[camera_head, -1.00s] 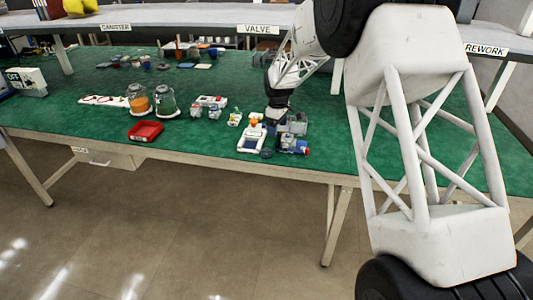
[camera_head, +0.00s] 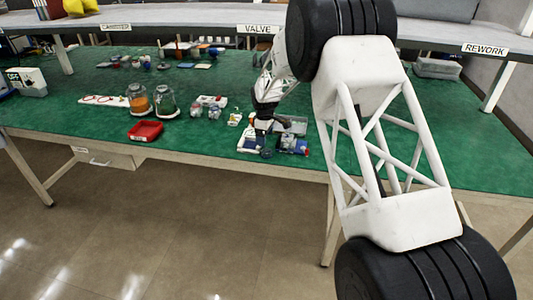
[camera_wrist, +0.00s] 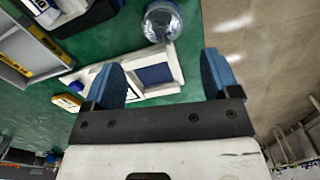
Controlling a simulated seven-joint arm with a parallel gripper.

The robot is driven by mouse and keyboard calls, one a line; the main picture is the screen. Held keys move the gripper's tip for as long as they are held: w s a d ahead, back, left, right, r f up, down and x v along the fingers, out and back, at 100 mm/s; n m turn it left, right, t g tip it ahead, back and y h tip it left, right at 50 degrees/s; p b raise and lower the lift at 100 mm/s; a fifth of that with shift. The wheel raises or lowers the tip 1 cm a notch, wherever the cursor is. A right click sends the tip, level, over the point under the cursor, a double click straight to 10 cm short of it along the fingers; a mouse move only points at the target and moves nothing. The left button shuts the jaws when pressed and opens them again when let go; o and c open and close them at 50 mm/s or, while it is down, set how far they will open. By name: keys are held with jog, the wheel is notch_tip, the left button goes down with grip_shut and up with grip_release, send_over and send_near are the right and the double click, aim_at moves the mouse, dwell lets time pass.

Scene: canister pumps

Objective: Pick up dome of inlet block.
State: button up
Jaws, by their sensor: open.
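A clear, round dome (camera_wrist: 162,22) shows at the top of the wrist view, beside the end of a white block with a blue panel (camera_wrist: 157,74). My gripper (camera_wrist: 163,68) is open and empty. Its two blue fingers are spread, and the dome appears ahead of the gap between them, apart from both. I cannot tell which larger part is the inlet block.
A red tray (camera_head: 145,131), two jars (camera_head: 167,103) and small parts stand to the left. The table's front edge is close by.

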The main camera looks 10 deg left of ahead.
aim_at(266, 150)
jog(key=shift+f, duration=0.85)
jog(key=shift+s+d+f, duration=0.1)
jog(key=shift+s+f, duration=0.05)
jog(key=shift+f, duration=1.15)
jog(key=shift+s+d+f, duration=0.1)
jog(key=shift+f, duration=1.2)
jog(key=c, duration=1)
